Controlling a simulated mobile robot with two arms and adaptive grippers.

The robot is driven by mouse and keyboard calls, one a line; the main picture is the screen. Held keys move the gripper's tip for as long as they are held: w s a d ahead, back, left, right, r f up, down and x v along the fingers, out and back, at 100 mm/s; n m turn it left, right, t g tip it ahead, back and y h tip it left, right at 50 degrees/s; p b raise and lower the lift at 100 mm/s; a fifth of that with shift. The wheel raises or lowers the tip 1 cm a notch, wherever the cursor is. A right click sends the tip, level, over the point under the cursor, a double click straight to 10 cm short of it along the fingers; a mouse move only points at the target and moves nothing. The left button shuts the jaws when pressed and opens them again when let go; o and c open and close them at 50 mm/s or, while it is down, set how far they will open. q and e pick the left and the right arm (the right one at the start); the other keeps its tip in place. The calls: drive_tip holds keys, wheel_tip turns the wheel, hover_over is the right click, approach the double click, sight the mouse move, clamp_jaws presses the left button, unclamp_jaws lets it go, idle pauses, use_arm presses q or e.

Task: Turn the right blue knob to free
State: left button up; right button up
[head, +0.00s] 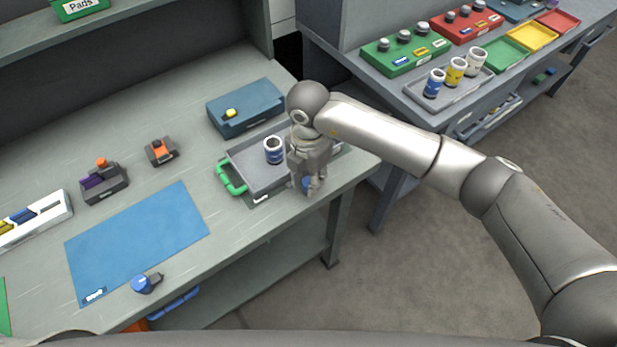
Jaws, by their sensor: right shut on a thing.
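My right gripper (311,188) comes in from the right and points down at the front right of the workbench. It is shut on the right blue knob (305,183), of which only a small blue patch shows between and beside the fingers. The knob's pointer and marks are hidden, so its setting cannot be told. A second blue knob (141,284) sits at the bench's front edge on the left, with a dark grey part beside it. My left gripper is not in view.
A blue mat (137,240) lies to the left. A second bench (400,95) holds racks, jars and coloured trays.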

sight(308, 182)
drive_tip(key=shift+m, duration=0.6)
drive_tip(key=o, duration=1)
drive_tip(key=shift+r, duration=4.05)
